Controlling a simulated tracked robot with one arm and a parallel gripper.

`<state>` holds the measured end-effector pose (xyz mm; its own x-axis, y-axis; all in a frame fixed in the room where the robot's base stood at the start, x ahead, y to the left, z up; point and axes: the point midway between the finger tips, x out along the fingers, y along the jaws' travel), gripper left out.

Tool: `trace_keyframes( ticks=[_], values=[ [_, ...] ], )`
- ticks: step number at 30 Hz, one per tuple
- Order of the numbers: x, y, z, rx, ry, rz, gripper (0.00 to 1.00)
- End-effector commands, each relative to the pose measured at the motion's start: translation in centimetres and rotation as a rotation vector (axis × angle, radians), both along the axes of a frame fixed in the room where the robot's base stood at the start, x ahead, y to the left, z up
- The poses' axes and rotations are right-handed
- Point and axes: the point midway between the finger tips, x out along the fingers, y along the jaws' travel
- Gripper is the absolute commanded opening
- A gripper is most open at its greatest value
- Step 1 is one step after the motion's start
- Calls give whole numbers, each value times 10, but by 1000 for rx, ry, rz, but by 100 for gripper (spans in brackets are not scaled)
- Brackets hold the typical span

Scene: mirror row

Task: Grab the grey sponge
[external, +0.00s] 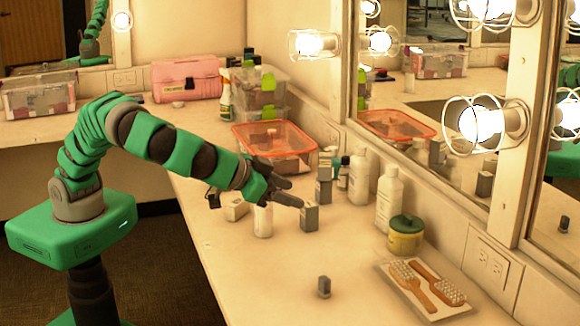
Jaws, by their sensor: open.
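Several small grey blocks stand on the counter, and I cannot tell for sure which one is the sponge. One grey block (310,217) with a paler top stands just below and right of my gripper's tips. Another grey block (323,191) stands behind it, near the mirror. A small dark grey piece (324,287) stands alone nearer the front. My gripper (292,193) is open and empty, reaching right over the counter above a white bottle (263,220). Its lower finger overlaps the first grey block's top edge in the picture; contact cannot be told.
White bottles (388,198) and a green-lidded jar (405,235) line the mirror side. A tray with two brushes (418,291) lies front right. An orange-lidded container (273,145) stands behind my gripper. The counter's front left is clear. The mirror repeats some items.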

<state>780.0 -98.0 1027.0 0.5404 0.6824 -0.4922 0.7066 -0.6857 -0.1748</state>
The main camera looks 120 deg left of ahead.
Motion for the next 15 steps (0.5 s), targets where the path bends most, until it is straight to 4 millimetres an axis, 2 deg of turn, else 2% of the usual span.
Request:
trace_keyframes(
  ticks=[1,6,12,15],
  values=[
    [4,-10,-19,5,-8,15,51],
    [9,-37,-65,13,-68,77,51],
    [7,-67,-117,9,-144,141,51],
    [5,-78,-134,0,-180,163,51]
  ],
)
